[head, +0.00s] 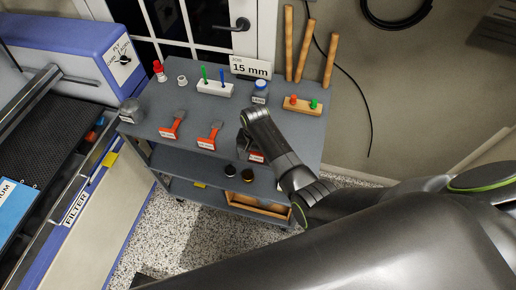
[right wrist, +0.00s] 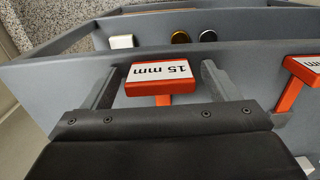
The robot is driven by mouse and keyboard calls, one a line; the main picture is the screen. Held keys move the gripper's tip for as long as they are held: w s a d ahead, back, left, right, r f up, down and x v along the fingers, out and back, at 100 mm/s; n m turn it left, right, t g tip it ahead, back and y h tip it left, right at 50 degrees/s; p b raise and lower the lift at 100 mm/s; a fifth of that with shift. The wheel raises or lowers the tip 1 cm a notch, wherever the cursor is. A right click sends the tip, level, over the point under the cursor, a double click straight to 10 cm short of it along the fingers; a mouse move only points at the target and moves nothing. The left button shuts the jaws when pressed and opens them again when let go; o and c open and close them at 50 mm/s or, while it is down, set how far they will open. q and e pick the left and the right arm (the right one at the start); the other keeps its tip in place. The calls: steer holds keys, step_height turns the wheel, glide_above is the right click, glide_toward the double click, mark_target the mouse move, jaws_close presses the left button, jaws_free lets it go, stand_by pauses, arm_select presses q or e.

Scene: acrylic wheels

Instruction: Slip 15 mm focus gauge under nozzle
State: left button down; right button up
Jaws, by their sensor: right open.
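The 15 mm focus gauge (right wrist: 162,78) is orange with a white label and lies near the cart's edge. In the right wrist view it sits between the two fingers of my right gripper (right wrist: 158,84), which is open and not closed on it. In the head view the gauge (head: 257,156) is partly hidden by my right gripper (head: 246,148). Two similar orange gauges, a left one (head: 172,127) and a middle one (head: 210,136), lie to its left. A sign (head: 250,68) reads 15 mm. I cannot make out the nozzle. My left gripper is out of view.
The grey cart (head: 150,100) also holds a red-capped bottle (head: 159,70), a white block with green and blue sticks (head: 215,88), a blue-lidded jar (head: 260,92), a wooden block with pegs (head: 303,105) and a grey jar (head: 131,110). The blue-and-white machine (head: 75,40) stands left.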

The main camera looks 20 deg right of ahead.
steer(key=c, duration=1.1)
steer(key=shift+r, duration=0.1)
